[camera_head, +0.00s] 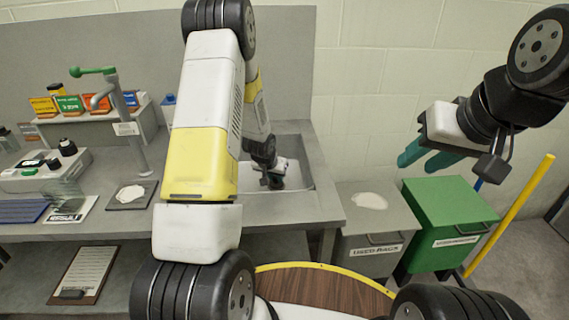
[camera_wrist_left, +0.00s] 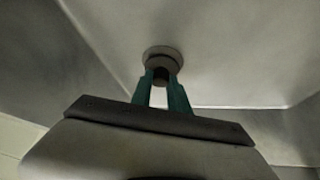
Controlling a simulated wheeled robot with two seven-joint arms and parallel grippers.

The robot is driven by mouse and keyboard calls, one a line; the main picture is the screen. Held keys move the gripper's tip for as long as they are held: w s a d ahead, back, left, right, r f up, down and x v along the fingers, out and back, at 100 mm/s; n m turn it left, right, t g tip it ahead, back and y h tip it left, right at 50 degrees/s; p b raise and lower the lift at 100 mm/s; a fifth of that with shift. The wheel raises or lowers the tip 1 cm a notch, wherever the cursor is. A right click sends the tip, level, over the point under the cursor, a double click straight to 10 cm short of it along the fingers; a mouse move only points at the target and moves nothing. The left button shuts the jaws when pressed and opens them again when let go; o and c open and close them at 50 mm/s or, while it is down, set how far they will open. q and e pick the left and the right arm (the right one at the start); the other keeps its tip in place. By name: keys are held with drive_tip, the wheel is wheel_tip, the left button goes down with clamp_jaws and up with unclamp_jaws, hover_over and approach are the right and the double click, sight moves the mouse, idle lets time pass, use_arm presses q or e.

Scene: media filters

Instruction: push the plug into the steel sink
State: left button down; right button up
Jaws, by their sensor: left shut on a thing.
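The steel sink (camera_head: 322,178) is set in the counter, right of centre in the head view; its grey basin (camera_wrist_left: 225,50) fills the left wrist view. My left gripper (camera_head: 272,181) reaches down inside it. In the left wrist view its teal fingers (camera_wrist_left: 162,88) are shut on the plug's dark knob (camera_wrist_left: 161,76). A round grey disc or ring (camera_wrist_left: 163,55) shows at the fingertips, against the basin floor. I cannot tell how deep the plug sits. My right gripper (camera_head: 426,160) hangs in the air over the green bin, teal fingers apart and empty.
A tap with a green handle (camera_head: 95,71) stands left on the counter, near a rack of coloured cards (camera_head: 70,104).

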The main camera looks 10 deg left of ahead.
use_arm(q)
drive_tip(key=shift+f, duration=0.45)
drive_tip(key=c, duration=1.2)
unclamp_jaws()
drive_tip(key=shift+r, duration=3)
drive_tip(key=shift+r, duration=0.1)
